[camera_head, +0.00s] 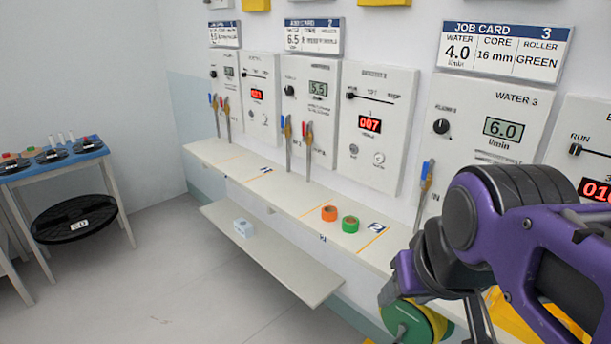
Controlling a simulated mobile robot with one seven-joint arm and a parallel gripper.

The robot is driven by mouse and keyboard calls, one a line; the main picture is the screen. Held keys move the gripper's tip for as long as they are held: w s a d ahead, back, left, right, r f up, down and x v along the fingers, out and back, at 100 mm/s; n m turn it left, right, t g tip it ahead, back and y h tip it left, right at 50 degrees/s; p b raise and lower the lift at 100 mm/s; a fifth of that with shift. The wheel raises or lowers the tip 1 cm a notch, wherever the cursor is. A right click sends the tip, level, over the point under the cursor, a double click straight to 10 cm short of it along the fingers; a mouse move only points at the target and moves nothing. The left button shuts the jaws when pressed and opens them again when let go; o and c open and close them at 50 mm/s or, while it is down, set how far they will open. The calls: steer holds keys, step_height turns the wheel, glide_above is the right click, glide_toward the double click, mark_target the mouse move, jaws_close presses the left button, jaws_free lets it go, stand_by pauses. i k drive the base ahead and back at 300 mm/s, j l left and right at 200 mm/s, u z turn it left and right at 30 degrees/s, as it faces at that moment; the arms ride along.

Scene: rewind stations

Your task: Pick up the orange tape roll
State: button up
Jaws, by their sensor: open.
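The orange tape roll (329,213) lies flat on the long white ledge, near its front edge and below the panel with the red 007 display. A green tape roll (350,224) lies close to its right. My purple and dark arm fills the lower right. Its lower end, with my gripper (396,284), is right of the rolls and nearer the camera, clear of both. The gripper is open; its fingertips are hard to make out. Nothing hides the orange roll.
The white ledge (225,158) runs along the wall. A green and yellow reel (408,322) is below my arm. A blue-topped table (60,165) stands left; the floor between is clear.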

mark_target(330, 213)
steer(key=i+j+z, duration=0.1)
steer(key=i+j, duration=0.35)
steer(key=i+j+z, duration=0.15)
steer(key=i+j, duration=0.25)
steer(key=i+j+z, duration=0.1)
steer(key=i+j, duration=0.3)
steer(key=j, duration=0.2)
